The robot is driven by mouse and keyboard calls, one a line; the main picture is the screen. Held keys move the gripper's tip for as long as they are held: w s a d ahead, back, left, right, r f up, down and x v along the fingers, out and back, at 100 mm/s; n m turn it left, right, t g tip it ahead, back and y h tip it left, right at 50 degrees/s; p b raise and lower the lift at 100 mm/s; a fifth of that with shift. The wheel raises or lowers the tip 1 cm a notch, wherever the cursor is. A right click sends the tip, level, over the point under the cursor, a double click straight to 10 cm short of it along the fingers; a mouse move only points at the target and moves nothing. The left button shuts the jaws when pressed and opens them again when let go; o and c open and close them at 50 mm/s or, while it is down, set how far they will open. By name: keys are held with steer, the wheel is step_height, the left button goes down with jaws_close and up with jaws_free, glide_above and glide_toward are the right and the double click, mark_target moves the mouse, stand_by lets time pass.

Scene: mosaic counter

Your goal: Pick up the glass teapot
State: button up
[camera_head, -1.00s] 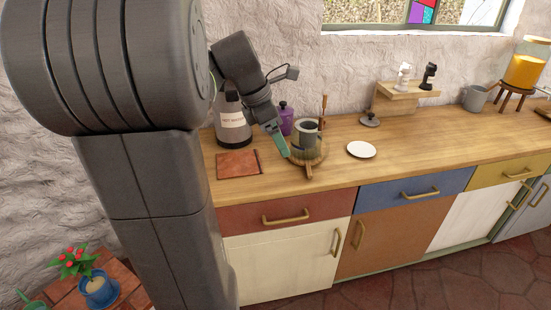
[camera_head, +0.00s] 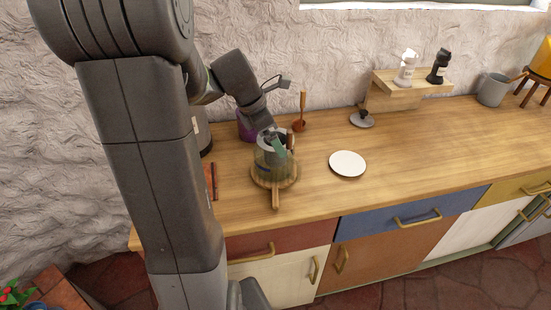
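The glass teapot (camera_head: 266,168) stands on a round wooden board (camera_head: 275,197) on the counter, with a grey rim at its top and a brown part at its right side. My gripper (camera_head: 277,146) comes down from the upper left, and its green fingers overlap the teapot's top in the picture. I cannot tell whether the fingers touch the teapot, or whether they are apart or closed. Part of the teapot's rim is hidden behind the fingers.
A purple container (camera_head: 246,127) stands close behind my gripper. A wooden-handled utensil (camera_head: 300,118) stands behind the teapot. A white plate (camera_head: 347,163) and a grey lid-like piece (camera_head: 362,120) lie to the right. The counter's front right is clear.

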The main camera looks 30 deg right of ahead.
steer(key=shift+f, duration=0.1)
steer(key=shift+c, duration=0.2)
steer(key=c, duration=1.9)
